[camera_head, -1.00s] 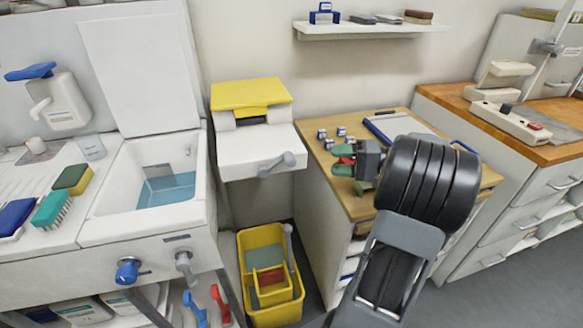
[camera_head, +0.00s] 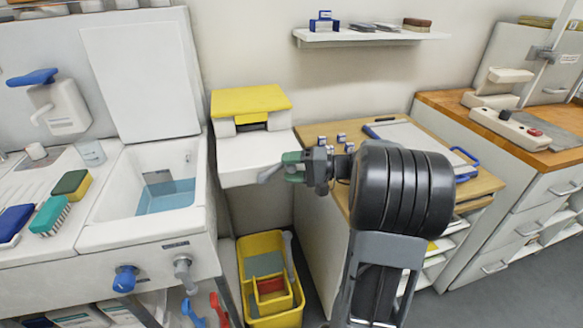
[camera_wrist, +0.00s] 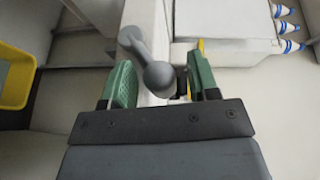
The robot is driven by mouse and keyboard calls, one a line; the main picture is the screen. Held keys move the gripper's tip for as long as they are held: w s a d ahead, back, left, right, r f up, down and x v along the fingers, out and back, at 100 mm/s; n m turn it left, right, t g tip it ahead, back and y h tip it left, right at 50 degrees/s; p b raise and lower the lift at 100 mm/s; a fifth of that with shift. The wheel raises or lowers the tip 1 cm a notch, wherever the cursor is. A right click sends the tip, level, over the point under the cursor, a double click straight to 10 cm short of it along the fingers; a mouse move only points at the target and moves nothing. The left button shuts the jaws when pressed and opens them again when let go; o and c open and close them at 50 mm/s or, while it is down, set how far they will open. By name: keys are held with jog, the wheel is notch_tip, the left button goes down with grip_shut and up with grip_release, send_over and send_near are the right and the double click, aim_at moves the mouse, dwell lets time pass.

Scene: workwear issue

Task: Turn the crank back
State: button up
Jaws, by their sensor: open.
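The crank is a grey arm with a round knob (camera_wrist: 160,77) on the front of a white box with a yellow top (camera_head: 250,98). My gripper has green finger pads and is open. In the wrist view the knob lies between the two fingers of my gripper (camera_wrist: 162,86), with gaps visible on both sides. The crank arm runs from the knob up and left to its pivot.
A sink basin (camera_head: 152,213) with blue water stands left of the box. A yellow bucket (camera_head: 274,317) sits on the floor below. A shelf (camera_head: 370,38) hangs above.

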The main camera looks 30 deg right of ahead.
grip_shut()
dwell(0.5)
jog(key=shift+r, duration=0.1)
